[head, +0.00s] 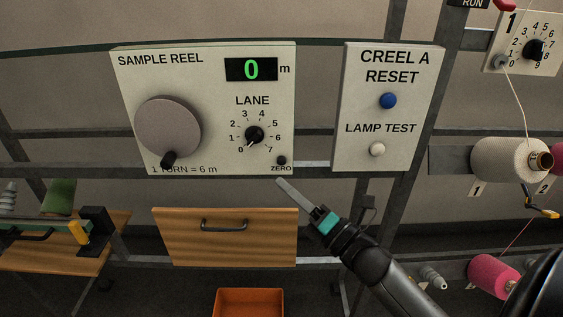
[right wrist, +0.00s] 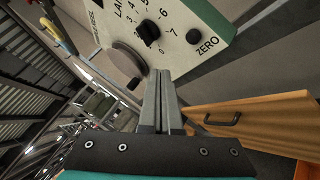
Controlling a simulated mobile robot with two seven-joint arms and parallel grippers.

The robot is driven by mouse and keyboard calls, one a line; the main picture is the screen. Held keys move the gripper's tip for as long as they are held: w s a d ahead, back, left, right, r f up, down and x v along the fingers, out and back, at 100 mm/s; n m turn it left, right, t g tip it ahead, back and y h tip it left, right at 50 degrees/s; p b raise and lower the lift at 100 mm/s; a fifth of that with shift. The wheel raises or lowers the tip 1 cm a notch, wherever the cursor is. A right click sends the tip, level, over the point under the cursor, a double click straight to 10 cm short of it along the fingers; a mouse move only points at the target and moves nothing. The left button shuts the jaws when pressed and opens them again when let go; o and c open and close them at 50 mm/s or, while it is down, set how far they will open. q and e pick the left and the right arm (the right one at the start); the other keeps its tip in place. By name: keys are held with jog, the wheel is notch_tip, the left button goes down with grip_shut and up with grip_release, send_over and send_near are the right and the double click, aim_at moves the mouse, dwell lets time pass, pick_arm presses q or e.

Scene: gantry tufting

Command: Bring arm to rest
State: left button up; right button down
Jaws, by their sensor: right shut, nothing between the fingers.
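My right gripper (head: 283,184) reaches up and left from the lower right of the head view. Its fingertips are just below the lower right corner of the sample reel panel (head: 215,75), near the ZERO button (head: 281,160). In the right wrist view my right gripper (right wrist: 160,75) has its two fingers together with nothing between them. The panel's lane knob (right wrist: 148,32) and ZERO button (right wrist: 194,36) show beyond the fingertips there. I cannot tell from these views whether the fingertips touch anything. My left gripper does not show.
A wooden drawer (head: 180,240) with a dark handle is below the panel. The creel reset panel (head: 350,155) is to the right of the gripper. A cream yarn cone (head: 500,159) and a pink cone (head: 490,275) are at the right. An orange bin (head: 248,302) is low at centre.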

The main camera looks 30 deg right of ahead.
jog(key=shift+f, duration=0.1)
dwell(0.3)
jog(key=s+f+m+g+h+b, duration=0.25)
jog(key=f+m, duration=0.25)
jog(key=f, duration=0.9)
jog(key=s+d+f+m+g+h+b, duration=0.1)
jog(key=s+f+m+g+b, duration=0.3)
jog(key=f, duration=1)
jog(key=s+f+m+g+h+b, duration=0.1)
jog(key=f+m+g+h+b, duration=0.3)
jog(key=f, duration=1)
jog(key=s+a+f+m+g+y+b, duration=0.15)
jog(key=s+f+m, duration=0.25)
jog(key=s+f, duration=0.5)
jog(key=s+a+f+m+g+y+b, duration=0.1)
jog(key=s+a+f+m+g+b, duration=0.15)
jog(key=s+f, duration=0.6)
jog(key=s+a+f+m+g+b, duration=0.1)
jog(key=s+a+f+m+g, duration=0.1)
jog(key=s+f, duration=0.3)
jog(key=s+a+f+m+g+b, duration=0.2)
jog(key=s+f, duration=0.4)
jog(key=s, duration=0.3)
jog(key=shift+a+f+m, duration=0.3)
jog(key=shift+a+m, duration=0.25)
jog(key=shift+a, duration=0.25)
jog(key=shift+g, duration=0.25)
